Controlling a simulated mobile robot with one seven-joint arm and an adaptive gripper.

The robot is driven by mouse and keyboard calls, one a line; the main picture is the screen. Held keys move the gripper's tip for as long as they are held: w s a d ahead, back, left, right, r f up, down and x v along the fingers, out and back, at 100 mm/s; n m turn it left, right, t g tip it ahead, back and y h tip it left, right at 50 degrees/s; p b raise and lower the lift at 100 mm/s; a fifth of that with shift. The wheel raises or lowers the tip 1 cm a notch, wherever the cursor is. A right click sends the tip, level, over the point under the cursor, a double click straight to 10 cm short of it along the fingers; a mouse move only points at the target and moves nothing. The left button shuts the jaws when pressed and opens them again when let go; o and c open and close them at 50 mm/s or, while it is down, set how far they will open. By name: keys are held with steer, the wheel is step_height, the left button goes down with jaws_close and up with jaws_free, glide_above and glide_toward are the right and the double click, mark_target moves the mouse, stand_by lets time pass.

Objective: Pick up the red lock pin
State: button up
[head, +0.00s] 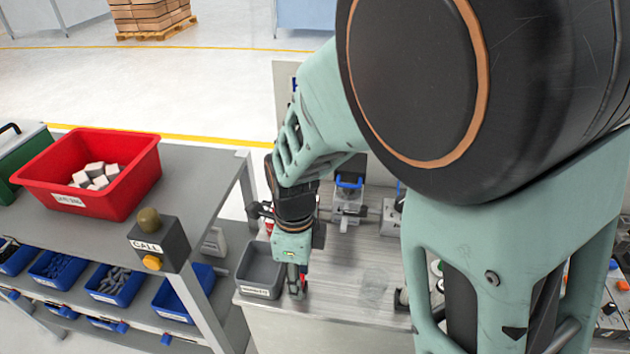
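My gripper (297,290) points down over the front left of the metal workbench (345,300), just right of a grey bin. Its fingers are small and dark here, and I cannot tell whether they are open or shut. A small bit of red (304,281) shows right at the fingers. It may be the red lock pin, mostly hidden by the gripper; I cannot tell whether it is held. Another small red patch (269,228) shows behind my wrist, too covered to identify.
The grey labelled bin (262,270) stands close left of my gripper. A blue-handled clamp fixture (348,200) stands farther back. On the left, a shelf holds a red bin (95,172) of pale blocks, a call box (158,244) and blue bins (115,283). My arm hides the bench's right.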

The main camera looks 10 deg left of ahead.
steer(key=shift+f, duration=0.25)
jaws_close()
steer(key=shift+r, duration=0.1)
